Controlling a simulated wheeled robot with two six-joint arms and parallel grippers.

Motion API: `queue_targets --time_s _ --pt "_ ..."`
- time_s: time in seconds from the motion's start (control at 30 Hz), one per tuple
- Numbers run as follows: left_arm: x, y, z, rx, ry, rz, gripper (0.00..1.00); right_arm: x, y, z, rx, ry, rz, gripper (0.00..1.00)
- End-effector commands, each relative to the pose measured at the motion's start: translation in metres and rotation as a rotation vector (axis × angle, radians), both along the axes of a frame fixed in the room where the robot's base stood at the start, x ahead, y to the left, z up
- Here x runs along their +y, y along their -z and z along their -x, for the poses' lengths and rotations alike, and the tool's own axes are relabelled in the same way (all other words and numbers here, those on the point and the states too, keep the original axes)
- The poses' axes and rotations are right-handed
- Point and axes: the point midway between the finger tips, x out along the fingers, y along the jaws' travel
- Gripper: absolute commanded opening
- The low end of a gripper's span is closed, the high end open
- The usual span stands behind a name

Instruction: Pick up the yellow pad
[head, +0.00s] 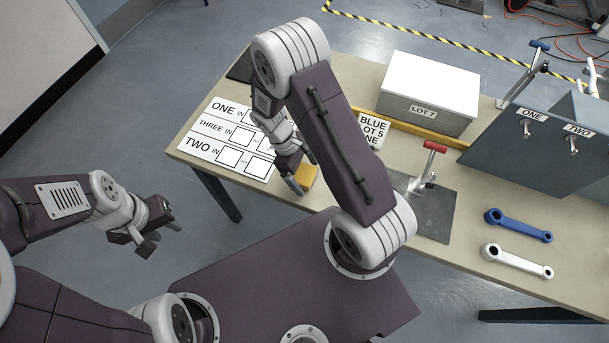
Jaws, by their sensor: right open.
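The yellow pad (309,179) lies on the table near its front edge, just right of the printed sheet, and is partly hidden by my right gripper. My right gripper (298,178) is open, with its fingers pointing down at the pad. One finger overlaps the pad's left side in this view; I cannot tell whether it touches. My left gripper (158,230) hangs over the floor, left of the table and away from the pad. I cannot tell whether its jaws are apart.
The printed sheet (213,150) lies at the left of the table (460,270). A grey LOT 7 box (428,98) stands behind a yellow strip. A red-handled clamp (430,165) stands on a dark plate. Blue (520,226) and white (517,261) links lie right, before grey panels (530,150).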

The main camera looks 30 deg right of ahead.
Motion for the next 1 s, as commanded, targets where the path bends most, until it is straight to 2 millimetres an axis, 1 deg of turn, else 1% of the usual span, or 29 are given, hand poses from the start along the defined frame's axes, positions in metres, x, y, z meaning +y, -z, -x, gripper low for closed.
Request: queue_targets --time_s 0.03,0.1,0.27,0.37,0.4,0.47,0.5,0.53,0.57,0.73,0.83,0.93,1.0 --pt "0.000 0.001 0.000 0.000 0.000 0.000 0.36 -0.001 0.004 0.002 0.002 -0.001 0.000 0.94" --pt "0.000 0.001 0.000 0.000 0.000 0.000 0.36 -0.002 0.007 0.002 0.000 -0.001 0.000 0.94" --pt "0.000 0.000 0.000 0.000 0.000 0.000 0.36 -0.002 0.006 0.002 -0.001 -0.001 -0.001 0.94" --pt "0.000 0.000 0.000 0.000 0.000 0.000 0.36 -0.002 0.006 0.002 -0.001 -0.001 -0.001 0.69" --pt "0.000 0.000 0.000 0.000 0.000 0.000 0.36 -0.002 0.006 0.002 -0.001 -0.001 -0.001 0.57" --pt "0.000 0.000 0.000 0.000 0.000 0.000 0.36 -0.002 0.006 0.002 -0.001 -0.001 -0.001 0.41" --pt "0.000 0.000 0.000 0.000 0.000 0.000 0.36 -0.002 0.006 0.002 -0.001 -0.001 -0.001 0.30" --pt "0.000 0.000 0.000 0.000 0.000 0.000 0.36 -0.002 0.006 0.002 -0.001 -0.001 -0.001 0.29" --pt "0.000 0.000 0.000 0.000 0.000 0.000 0.36 -0.002 0.006 0.002 -0.001 -0.001 -0.001 0.23" --pt "0.000 0.000 0.000 0.000 0.000 0.000 0.36 -0.002 0.006 0.002 -0.001 -0.001 -0.001 0.23" --pt "0.000 0.000 0.000 0.000 0.000 0.000 0.36 -0.002 0.001 0.002 -0.001 0.000 0.000 0.23" --pt "0.000 -0.001 0.000 0.000 0.000 0.000 0.36 -0.001 -0.010 0.001 -0.003 0.001 -0.001 0.23" --pt "0.000 -0.001 0.000 0.000 0.000 0.000 0.36 -0.001 -0.021 0.001 -0.004 -0.001 -0.001 0.23"
